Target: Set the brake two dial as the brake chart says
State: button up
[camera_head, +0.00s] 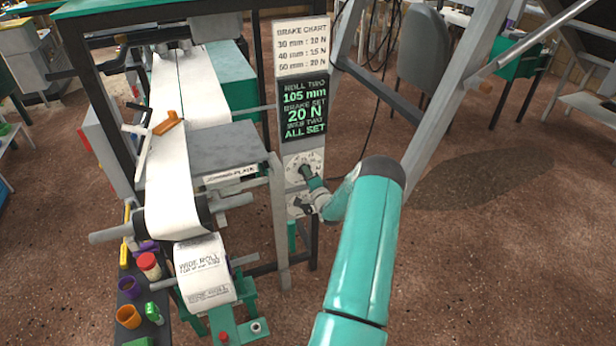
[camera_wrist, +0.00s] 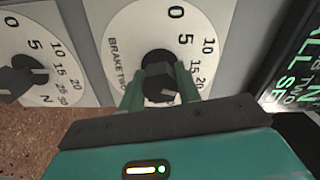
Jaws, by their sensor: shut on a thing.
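The brake two dial (camera_wrist: 128,28) is a white disc marked 0, 5, 10, 15, 20 with a dark knob (camera_wrist: 158,76). In the head view the dial (camera_head: 296,161) is on the grey post. My gripper (camera_wrist: 159,88) is shut on the knob, one green finger on each side; it also shows in the head view (camera_head: 307,174). The knob's pointer is hard to read. The brake chart (camera_head: 302,46) appears to read 30 mm: 10 N, 40 mm: 15 N, 60 mm: 20 N. The screen (camera_head: 303,109) reads roll two 105 mm, brake set 20 N, web two all set.
A second dial (camera_wrist: 47,57) with its own dark knob lies left of brake two in the wrist view. The wide roll (camera_head: 203,270) and the grey plate (camera_head: 219,147) stand left of the post. A slanted metal beam rises on the right, with open floor beyond.

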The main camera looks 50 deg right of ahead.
jog(key=shift+m, duration=0.6)
jog(key=o, duration=1)
jog(key=v, duration=1.4)
